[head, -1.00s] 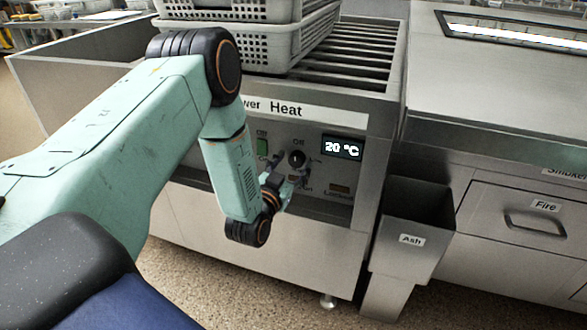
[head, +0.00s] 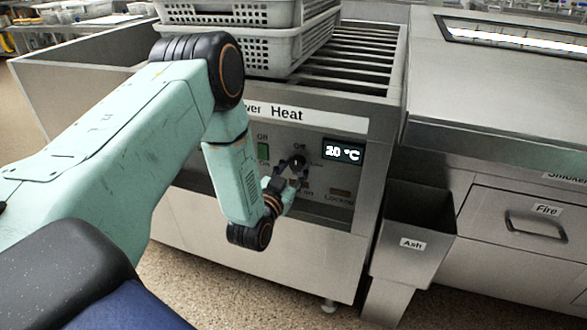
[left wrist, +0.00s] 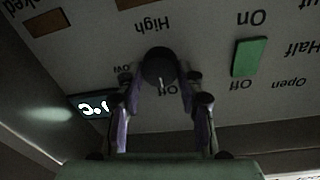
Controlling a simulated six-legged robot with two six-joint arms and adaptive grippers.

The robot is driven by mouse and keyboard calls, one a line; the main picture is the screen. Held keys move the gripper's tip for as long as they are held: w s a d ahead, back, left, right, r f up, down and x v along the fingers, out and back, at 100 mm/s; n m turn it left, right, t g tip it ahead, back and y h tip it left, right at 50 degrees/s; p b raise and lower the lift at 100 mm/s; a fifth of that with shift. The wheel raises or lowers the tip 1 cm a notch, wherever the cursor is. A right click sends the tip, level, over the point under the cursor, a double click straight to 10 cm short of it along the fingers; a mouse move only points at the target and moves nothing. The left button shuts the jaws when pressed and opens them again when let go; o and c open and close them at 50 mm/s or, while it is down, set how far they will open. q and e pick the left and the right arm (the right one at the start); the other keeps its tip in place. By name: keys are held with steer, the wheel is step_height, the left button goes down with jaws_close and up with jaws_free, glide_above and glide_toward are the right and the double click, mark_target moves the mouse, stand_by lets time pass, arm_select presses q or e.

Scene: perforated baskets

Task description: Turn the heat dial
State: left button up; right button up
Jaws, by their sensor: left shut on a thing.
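The heat dial (head: 298,162) is a round black knob on the machine's front panel, below the "Heat" label. My left gripper (head: 293,171) is at the dial, its fingers reaching up to it from below. In the left wrist view the dial (left wrist: 159,66) sits between the two fingers of my left gripper (left wrist: 158,82), which are shut on its sides. A light pointer mark on the dial is turned toward the "Off" label. The display (head: 343,150) beside the dial reads 20 °C. My right gripper is not in view.
A green switch (head: 263,151) is left of the dial; it also shows in the left wrist view (left wrist: 249,57). Grey perforated baskets (head: 270,45) stand on the rollers above. An ash bin (head: 412,243) hangs at the right.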

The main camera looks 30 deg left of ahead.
arm_select(q)
steer(key=shift+r+m+p, duration=0.15)
steer(key=shift+m+p, duration=0.75)
steer(key=shift+p, duration=0.35)
steer(key=m+p, duration=0.3)
steer(key=shift+m+p, duration=0.3)
steer(key=shift+p, duration=0.1)
steer(key=m+p, duration=0.2)
steer(key=shift+m+g, duration=0.3)
steer(key=m+p, duration=0.3)
steer(key=m, duration=0.2)
steer(key=shift+d+p, duration=0.15)
steer(key=shift+p, duration=0.25)
steer(key=shift+f+m+y+p, duration=0.1)
steer(key=shift+m+y+p, duration=0.25)
steer(key=shift+m, duration=0.65)
steer(key=shift+f+m+y+p, duration=0.15)
steer(key=shift+m+p, duration=0.35)
steer(key=shift+m, duration=0.5)
steer(key=o, duration=1.2)
steer(key=shift+c, duration=0.2)
